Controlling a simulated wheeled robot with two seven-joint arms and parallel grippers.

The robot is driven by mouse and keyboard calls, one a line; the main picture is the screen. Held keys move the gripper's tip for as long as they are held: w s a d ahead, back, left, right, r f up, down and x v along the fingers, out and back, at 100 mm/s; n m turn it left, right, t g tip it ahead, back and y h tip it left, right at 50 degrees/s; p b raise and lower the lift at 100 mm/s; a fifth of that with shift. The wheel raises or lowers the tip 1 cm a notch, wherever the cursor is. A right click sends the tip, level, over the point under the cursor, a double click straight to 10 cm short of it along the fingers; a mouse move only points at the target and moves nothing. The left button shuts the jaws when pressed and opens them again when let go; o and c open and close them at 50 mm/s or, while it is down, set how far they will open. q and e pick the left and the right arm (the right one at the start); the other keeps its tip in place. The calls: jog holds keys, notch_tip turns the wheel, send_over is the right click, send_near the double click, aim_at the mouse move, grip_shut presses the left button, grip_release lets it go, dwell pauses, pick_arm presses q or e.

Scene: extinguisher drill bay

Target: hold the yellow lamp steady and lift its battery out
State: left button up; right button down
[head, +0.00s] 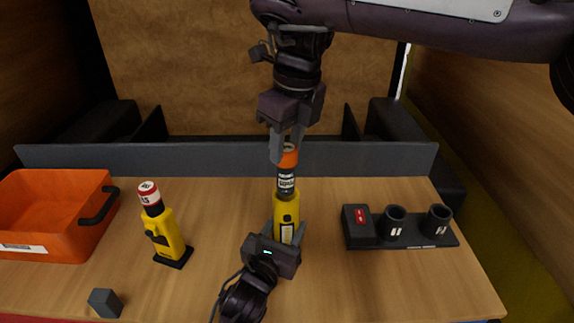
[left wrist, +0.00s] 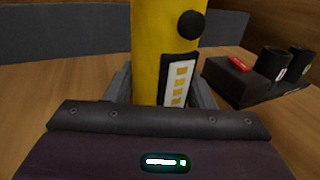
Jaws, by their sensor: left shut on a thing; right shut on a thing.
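The yellow lamp (head: 286,211) stands upright at the middle of the table. My left gripper (head: 286,232) is shut on its lower body from the front. The left wrist view shows the yellow body (left wrist: 150,45) between the fingers, with a dark knob and a striped label. The battery (head: 287,184), a dark cylinder with a pale label and an orange top, rises from the lamp's upper end. My right gripper (head: 286,150) comes down from above and is shut on the battery's orange top. I cannot tell how deep the battery's lower end sits in the lamp.
A second yellow lamp (head: 166,236) with a red-and-white top stands at left. An orange bin (head: 50,205) is at far left, a small grey block (head: 105,303) at front left. At right, a black holder (head: 420,243) has two round cups and a red-marked box.

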jog(key=shift+r, duration=1.25)
pick_arm(q)
jog(key=o, duration=1.4)
